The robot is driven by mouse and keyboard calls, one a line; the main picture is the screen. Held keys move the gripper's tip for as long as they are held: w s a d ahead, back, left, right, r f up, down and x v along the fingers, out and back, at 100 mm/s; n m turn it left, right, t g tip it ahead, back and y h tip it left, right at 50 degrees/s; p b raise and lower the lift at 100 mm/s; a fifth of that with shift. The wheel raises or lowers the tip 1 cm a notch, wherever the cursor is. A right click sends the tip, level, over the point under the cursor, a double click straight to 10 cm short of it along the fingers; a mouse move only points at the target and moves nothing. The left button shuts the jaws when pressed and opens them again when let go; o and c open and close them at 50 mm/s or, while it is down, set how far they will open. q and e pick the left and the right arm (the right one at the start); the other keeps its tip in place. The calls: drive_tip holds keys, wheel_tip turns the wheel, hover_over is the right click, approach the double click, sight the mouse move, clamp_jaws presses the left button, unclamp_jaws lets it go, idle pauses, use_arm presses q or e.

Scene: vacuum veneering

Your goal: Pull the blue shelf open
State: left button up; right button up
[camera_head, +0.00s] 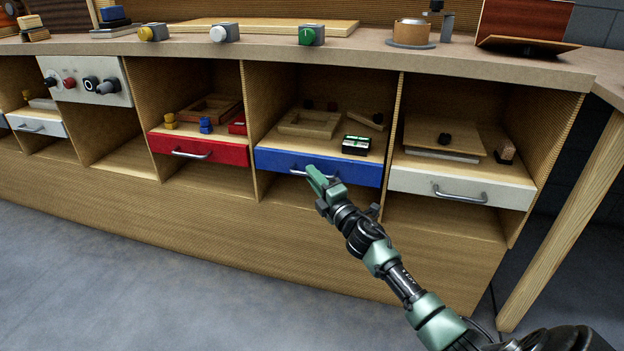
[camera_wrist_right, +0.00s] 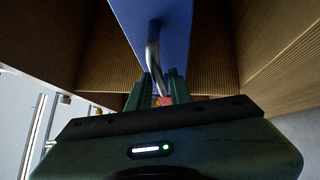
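The blue shelf (camera_head: 350,170) is a drawer-like tray with a blue front and a metal bar handle (camera_head: 296,172), in a wooden cubby under the worktop. Its front sits about level with the neighbouring shelf fronts. My right gripper (camera_head: 318,178) is at the handle and hides part of it. In the right wrist view, the blue front (camera_wrist_right: 180,30) is ahead and the handle (camera_wrist_right: 153,50) runs down between the two fingers of the right gripper (camera_wrist_right: 160,88). The fingers stand apart with a visible gap. My left gripper is not in view.
The blue shelf carries a wooden frame (camera_head: 308,124) and a green-and-black box (camera_head: 357,145). A red shelf (camera_head: 170,146) is to its left and a white shelf (camera_head: 500,191) to its right. The worktop (camera_head: 350,52) overhangs above. The grey floor (camera_head: 120,270) in front is clear.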

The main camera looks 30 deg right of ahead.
drive_tip(key=shift+w+r, duration=0.1)
drive_tip(key=shift+w, duration=0.45)
clamp_jaws()
idle(1.1)
